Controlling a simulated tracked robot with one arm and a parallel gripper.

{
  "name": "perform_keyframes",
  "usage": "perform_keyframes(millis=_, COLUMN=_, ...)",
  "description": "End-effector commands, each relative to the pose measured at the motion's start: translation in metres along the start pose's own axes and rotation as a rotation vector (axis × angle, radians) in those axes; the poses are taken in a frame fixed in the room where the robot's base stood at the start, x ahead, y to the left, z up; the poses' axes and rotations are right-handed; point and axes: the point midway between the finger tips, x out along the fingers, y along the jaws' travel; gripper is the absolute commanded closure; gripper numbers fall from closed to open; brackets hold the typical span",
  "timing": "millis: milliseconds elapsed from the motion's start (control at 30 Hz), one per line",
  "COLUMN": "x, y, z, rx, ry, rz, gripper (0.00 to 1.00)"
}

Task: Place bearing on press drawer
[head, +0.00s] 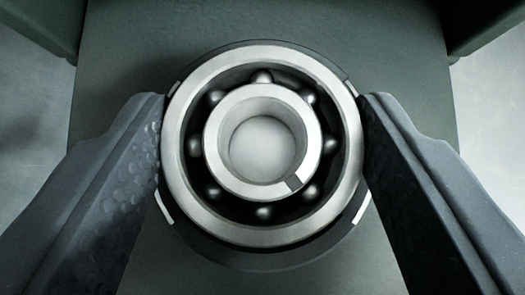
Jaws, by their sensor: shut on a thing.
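Behind the bearing is a dark green-grey flat surface, which looks like the press drawer (262,25). A dark round seat with light edge marks shows around the bearing's rim. I cannot tell whether the bearing touches the seat or is just above it.
Green machine parts (40,22) stand at the upper left and upper right corners. Pale grey floor (30,120) shows on both sides of the drawer. The drawer's surface above the bearing is clear.

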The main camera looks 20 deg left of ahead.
Motion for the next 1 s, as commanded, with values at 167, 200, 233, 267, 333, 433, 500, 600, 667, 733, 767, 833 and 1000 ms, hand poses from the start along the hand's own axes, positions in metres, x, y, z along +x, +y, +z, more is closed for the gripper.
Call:
perform_keyframes(millis=167, x=-0.001, y=0.0, z=-0.001, rx=0.0, ry=0.002, rz=0.001, gripper=0.78)
perform_keyframes(millis=200, x=-0.001, y=0.0, z=-0.001, rx=0.0, ry=0.002, rz=0.001, gripper=0.78)
perform_keyframes(millis=233, x=0.0, y=0.0, z=-0.001, rx=0.0, ry=0.002, rz=0.001, gripper=0.78)
perform_keyframes(millis=267, x=0.0, y=0.0, z=0.0, rx=0.0, ry=0.002, rz=0.001, gripper=0.78)
perform_keyframes(millis=333, x=0.002, y=0.0, z=0.002, rx=-0.001, ry=0.001, rz=0.001, gripper=0.78)
perform_keyframes(millis=433, x=0.003, y=0.0, z=0.004, rx=-0.001, ry=0.0, rz=0.001, gripper=0.42)
perform_keyframes(millis=500, x=0.003, y=0.0, z=0.004, rx=-0.001, ry=-0.001, rz=0.0, gripper=0.23)
perform_keyframes(millis=600, x=0.004, y=0.0, z=0.004, rx=-0.001, ry=-0.003, rz=-0.001, gripper=0.23)
perform_keyframes(millis=667, x=0.004, y=-0.001, z=0.005, rx=-0.001, ry=-0.003, rz=-0.002, gripper=0.23)
perform_keyframes(millis=733, x=0.004, y=-0.001, z=0.005, rx=-0.001, ry=-0.004, rz=-0.002, gripper=0.23)
perform_keyframes(millis=767, x=0.004, y=-0.001, z=0.005, rx=-0.001, ry=-0.005, rz=-0.003, gripper=0.23)
perform_keyframes(millis=833, x=0.004, y=-0.001, z=0.005, rx=-0.002, ry=-0.006, rz=-0.003, gripper=0.23)
perform_keyframes(millis=1000, x=-0.006, y=-0.001, z=0.001, rx=0.0, ry=-0.004, rz=-0.002, gripper=0.23)
